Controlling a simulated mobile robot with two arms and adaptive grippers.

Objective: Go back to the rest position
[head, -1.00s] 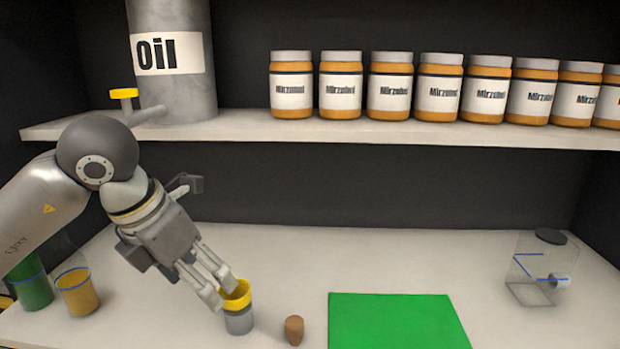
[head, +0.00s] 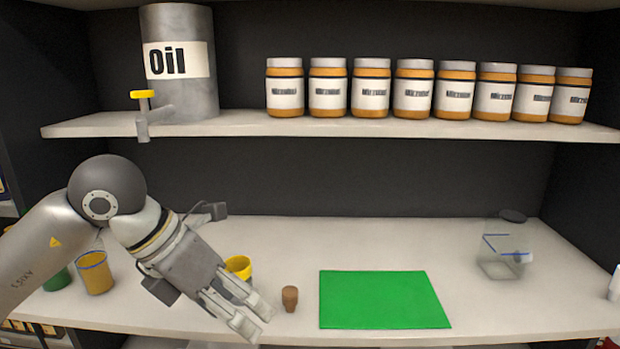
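My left gripper (head: 257,326) reaches in from the left, over the front of the worktop. Its fingers point down and to the right with a gap between them, and nothing shows between them. The cup with a yellow top (head: 238,266) stands behind the fingers, which hide much of its lower part. A small brown stopper-like piece (head: 290,298) stands just right of the fingertips, apart from them. My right gripper is not in view.
A green mat (head: 384,300) lies on the worktop (head: 400,240). A clear container (head: 502,250) stands at the right, an orange-filled beaker (head: 95,273) at the left. Above, a shelf (head: 350,128) holds an oil tank (head: 180,95) and several jars (head: 370,90).

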